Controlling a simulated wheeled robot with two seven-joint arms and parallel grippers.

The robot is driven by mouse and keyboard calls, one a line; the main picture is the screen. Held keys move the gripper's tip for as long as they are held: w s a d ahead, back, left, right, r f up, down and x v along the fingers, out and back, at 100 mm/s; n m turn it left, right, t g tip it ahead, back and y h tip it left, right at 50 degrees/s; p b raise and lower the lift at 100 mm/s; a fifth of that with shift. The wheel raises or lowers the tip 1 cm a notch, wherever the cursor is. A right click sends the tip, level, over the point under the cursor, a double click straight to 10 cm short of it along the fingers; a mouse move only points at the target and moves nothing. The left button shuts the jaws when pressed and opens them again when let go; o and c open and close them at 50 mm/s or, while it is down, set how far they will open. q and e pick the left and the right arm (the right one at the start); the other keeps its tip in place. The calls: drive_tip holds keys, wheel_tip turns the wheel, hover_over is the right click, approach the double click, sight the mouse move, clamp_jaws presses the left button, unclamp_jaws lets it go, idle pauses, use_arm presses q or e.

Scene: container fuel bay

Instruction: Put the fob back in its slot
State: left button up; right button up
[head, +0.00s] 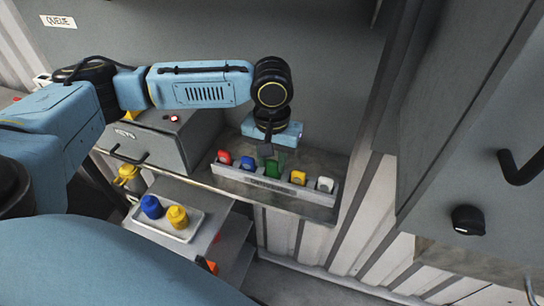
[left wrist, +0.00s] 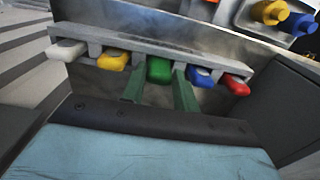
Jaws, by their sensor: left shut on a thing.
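A grey slotted rack (head: 225,171) holds a row of coloured fobs on the shelf. The green fob (head: 272,168) is at the middle slot of the row; it also shows in the left wrist view (left wrist: 159,70). My left gripper (head: 268,155) points down over the rack and is shut on the green fob. In the left wrist view its two fingers (left wrist: 158,84) stand on either side of the fob. How deep the fob sits in the slot is hard to tell. My right gripper is out of view.
Red (head: 224,157) and blue (head: 248,163) fobs sit left of the green one, yellow (head: 298,177) and white (head: 324,184) right. A grey box (head: 150,141) stands left. A tray (head: 190,230) with blue and yellow items is lower. A cabinet (head: 465,110) is right.

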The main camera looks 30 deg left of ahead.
use_arm(q)
drive_tip(key=shift+f+p, duration=0.4)
drive_tip(key=o, duration=1)
drive_tip(key=shift+r, duration=0.1)
wheel_tip(320, 180, up, 12)
drive_tip(key=shift+f+p, duration=0.1)
drive_tip(key=shift+p, duration=0.3)
